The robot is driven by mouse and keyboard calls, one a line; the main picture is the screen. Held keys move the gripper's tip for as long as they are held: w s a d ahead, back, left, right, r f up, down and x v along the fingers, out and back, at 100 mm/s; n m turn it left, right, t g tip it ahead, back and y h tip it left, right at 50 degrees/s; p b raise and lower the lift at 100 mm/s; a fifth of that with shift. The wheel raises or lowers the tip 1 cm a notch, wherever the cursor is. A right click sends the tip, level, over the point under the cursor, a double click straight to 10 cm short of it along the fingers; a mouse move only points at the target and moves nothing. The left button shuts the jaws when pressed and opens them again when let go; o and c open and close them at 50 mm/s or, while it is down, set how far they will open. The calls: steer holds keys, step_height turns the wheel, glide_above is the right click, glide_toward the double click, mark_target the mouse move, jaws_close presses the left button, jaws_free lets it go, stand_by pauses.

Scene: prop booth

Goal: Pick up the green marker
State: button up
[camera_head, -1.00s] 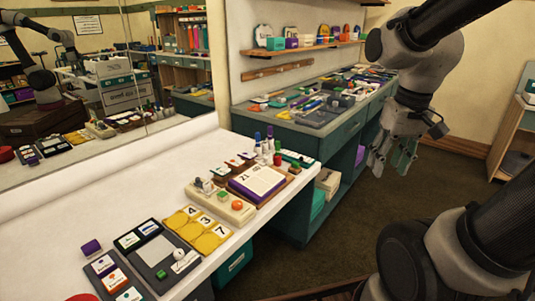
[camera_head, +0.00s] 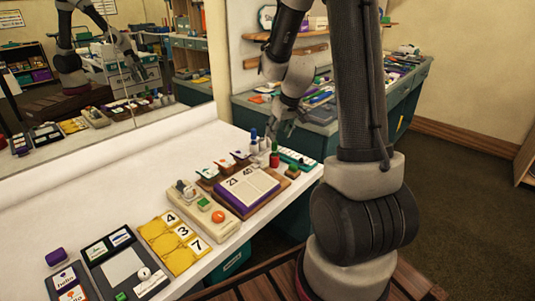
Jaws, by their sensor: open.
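My gripper (camera_head: 281,132) is open, with its fingers pointing down at the far end of the white counter. It is just above and beside a cluster of small upright items. A blue-capped marker (camera_head: 253,134) stands at the left of this cluster. A small green top (camera_head: 275,147) shows just below my fingers, directly above a red upright item (camera_head: 274,160). It may be the green marker, but it is too small to tell. My fingers partly hide the cluster, and I cannot tell whether they touch anything.
A purple-edged calendar (camera_head: 248,188) and a beige box with buttons (camera_head: 206,208) lie in front of the cluster. A teal tray (camera_head: 297,158) lies to its right. Yellow number cards (camera_head: 172,240) and a grey board (camera_head: 122,265) lie nearer. A mirror backs the counter.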

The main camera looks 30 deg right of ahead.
mark_target(276, 141)
steer(key=x, duration=0.7)
steer(key=shift+f, duration=0.4)
steer(key=shift+c, duration=0.4)
steer(key=c, duration=0.9)
